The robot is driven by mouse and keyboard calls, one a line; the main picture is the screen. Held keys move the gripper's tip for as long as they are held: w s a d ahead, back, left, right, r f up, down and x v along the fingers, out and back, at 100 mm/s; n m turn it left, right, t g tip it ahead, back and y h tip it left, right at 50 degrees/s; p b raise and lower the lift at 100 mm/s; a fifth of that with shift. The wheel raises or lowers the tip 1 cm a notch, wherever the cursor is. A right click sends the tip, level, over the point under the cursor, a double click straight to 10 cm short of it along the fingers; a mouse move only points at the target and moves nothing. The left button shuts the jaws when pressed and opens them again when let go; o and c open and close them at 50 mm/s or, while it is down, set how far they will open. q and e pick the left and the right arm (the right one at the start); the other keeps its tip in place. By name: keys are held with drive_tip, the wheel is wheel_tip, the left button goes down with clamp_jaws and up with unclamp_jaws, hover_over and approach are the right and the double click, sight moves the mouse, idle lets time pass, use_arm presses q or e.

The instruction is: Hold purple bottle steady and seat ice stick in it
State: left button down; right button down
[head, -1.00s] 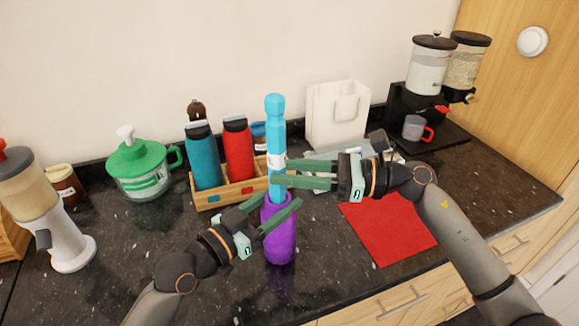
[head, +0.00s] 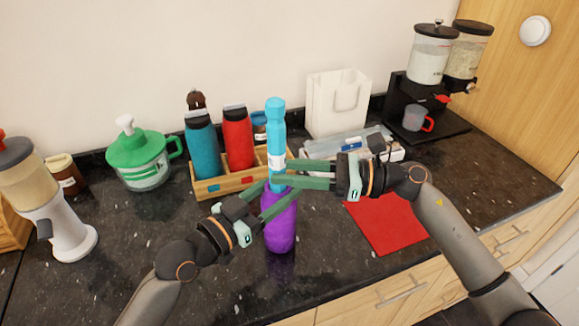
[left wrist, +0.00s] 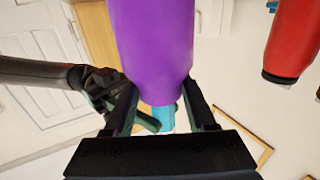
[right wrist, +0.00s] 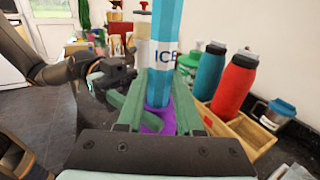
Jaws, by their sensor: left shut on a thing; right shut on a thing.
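The purple bottle (head: 281,228) is upright near the counter's front. My left gripper (head: 268,196) is shut on it near its top; the bottle also fills the middle of the left wrist view (left wrist: 155,45). The ice stick (head: 276,120) is long, light blue and upright, with a white ICE label. My right gripper (head: 284,172) is shut on it just above the bottle. In the right wrist view the stick (right wrist: 163,60) stands over the purple bottle top (right wrist: 158,122), its lower end at the mouth. Fingers partly hide the mouth, so the depth inside cannot be told.
A wooden holder (head: 226,188) with teal (head: 202,150) and red (head: 238,140) bottles stands close behind. A red cloth (head: 388,222) lies to the right. The front left counter is clear.

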sight(286, 187)
drive_tip(key=shift+f, duration=1.45)
drive_tip(key=shift+f, duration=0.15)
drive_tip(key=c, duration=0.9)
unclamp_jaws()
drive_tip(key=o, duration=0.4)
drive_tip(key=shift+s+f, duration=0.1)
drive_tip(key=shift+f, duration=0.05)
